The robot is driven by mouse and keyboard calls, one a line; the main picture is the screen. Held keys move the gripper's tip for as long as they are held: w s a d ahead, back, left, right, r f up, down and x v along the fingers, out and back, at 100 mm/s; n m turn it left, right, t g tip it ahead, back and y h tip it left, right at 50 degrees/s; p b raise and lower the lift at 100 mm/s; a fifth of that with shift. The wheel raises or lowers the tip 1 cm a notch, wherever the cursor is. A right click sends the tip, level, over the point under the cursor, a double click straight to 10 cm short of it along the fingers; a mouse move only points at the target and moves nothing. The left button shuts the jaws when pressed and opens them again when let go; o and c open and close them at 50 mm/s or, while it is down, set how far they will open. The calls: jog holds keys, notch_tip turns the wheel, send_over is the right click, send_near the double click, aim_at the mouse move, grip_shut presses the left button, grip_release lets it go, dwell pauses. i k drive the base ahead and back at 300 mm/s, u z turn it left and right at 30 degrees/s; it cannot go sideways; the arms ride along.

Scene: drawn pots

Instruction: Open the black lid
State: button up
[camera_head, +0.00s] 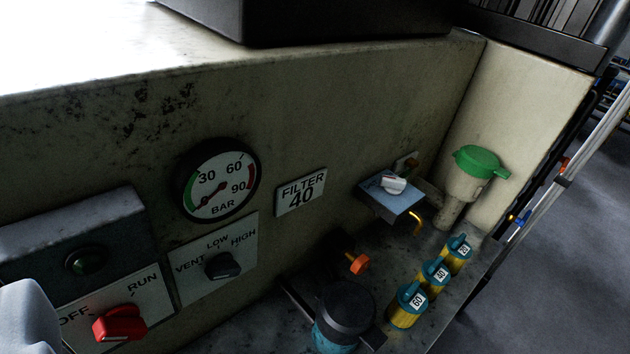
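The black lid (345,306) is round and sits on top of a blue-teal pot (330,341) at the bottom, right of centre. The lid appears to cover the pot's mouth, and the pot's lower part is cut off by the picture's edge. A dark bracket or frame runs beside the pot. My gripper's fingers do not show, and nothing is seen touching the lid. A pale grey rounded shape at the lower left edge may be part of my own arm; I cannot tell.
An orange knob (358,263) stands close behind the lid. Several yellow canisters (407,306) with teal tops stand to its right. Behind are a blue-grey box (391,193) and a green-lidded vessel (478,168). A pressure gauge (216,180), black selector (222,265) and red switch (119,323) are on the left.

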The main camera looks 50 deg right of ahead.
aim_at(345, 312)
jog(key=z, duration=0.35)
jog(key=k, duration=1.05)
jog(key=z, duration=0.5)
jog(key=i, duration=1)
jog(key=z, duration=0.05)
